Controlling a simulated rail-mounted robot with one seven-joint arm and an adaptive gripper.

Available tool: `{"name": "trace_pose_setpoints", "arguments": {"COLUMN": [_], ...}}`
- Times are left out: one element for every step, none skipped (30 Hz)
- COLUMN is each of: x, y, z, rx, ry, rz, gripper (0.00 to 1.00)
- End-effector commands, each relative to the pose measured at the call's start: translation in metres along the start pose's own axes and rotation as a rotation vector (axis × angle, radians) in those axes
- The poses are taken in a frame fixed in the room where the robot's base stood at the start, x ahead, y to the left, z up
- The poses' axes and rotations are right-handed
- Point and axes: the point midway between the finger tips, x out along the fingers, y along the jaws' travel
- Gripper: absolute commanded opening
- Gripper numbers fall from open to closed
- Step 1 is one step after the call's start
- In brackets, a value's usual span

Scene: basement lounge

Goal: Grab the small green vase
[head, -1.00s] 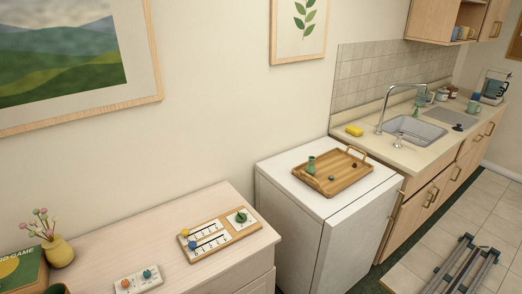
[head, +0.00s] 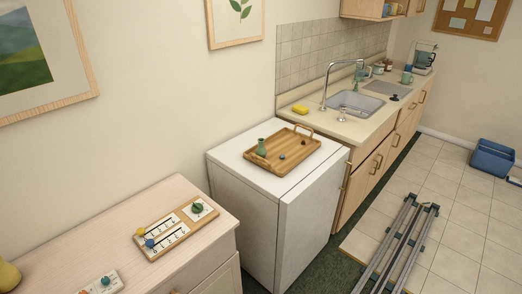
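The small green vase (head: 261,147) stands upright at the left end of a wooden tray (head: 285,163). The tray has two handles and sits on top of a white fridge-like cabinet (head: 238,168). A small dark blue-grey item (head: 282,157) and a small dark red item (head: 303,143) lie on the tray to the right of the vase. My gripper is not in view.
A wooden dresser (head: 160,200) with a slider panel (head: 176,229) stands at the lower left. The counter with a sink (head: 357,104) and yellow sponge (head: 300,109) is behind right. Metal rails (head: 401,245) lie on the tiled floor. A blue bin (head: 492,158) stands far right.

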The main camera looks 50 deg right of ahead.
Motion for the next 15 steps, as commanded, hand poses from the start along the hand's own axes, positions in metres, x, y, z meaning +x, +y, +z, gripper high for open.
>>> {"name": "trace_pose_setpoints", "arguments": {"x": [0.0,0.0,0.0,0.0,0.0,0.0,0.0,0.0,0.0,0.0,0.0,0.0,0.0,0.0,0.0], "y": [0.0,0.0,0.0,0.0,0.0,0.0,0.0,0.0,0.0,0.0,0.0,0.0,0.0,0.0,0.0], "z": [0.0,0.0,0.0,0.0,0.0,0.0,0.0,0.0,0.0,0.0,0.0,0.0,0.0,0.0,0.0], "rx": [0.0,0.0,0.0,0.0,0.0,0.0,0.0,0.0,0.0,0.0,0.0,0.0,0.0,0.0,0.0], "ry": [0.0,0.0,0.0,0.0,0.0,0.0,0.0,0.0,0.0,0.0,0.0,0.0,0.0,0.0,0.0], "rz": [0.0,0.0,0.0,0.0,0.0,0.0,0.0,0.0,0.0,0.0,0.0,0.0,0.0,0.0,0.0], "gripper": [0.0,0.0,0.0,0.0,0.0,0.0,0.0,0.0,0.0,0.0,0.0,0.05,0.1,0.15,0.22]}}
